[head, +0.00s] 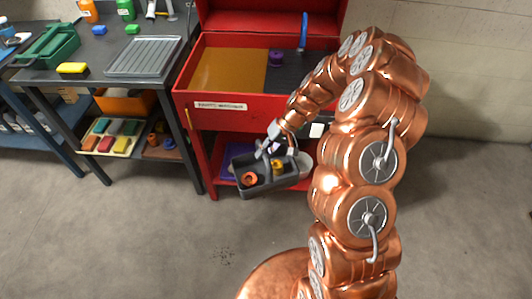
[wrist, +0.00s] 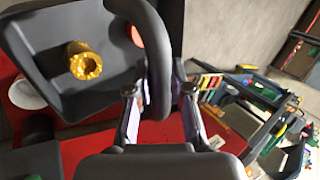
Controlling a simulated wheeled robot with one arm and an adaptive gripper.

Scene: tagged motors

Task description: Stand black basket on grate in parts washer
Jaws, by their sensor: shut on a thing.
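My gripper (head: 276,144) is shut on the handle of the black basket (head: 268,185) and holds it in the air in front of the red parts washer (head: 230,118). The basket carries an orange part (head: 250,178) and a yellow part (head: 279,168). In the wrist view, the handle (wrist: 158,65) stands between the fingers (wrist: 160,100), and the yellow part (wrist: 85,62) lies in the basket. The washer is open at the top. Inside it are a tan panel (head: 230,71) at left and a dark grate (head: 300,72) at right, with a purple part (head: 276,56) near their border.
A blue hose (head: 303,30) rises at the back of the washer. The floor (head: 150,240) in front is clear.

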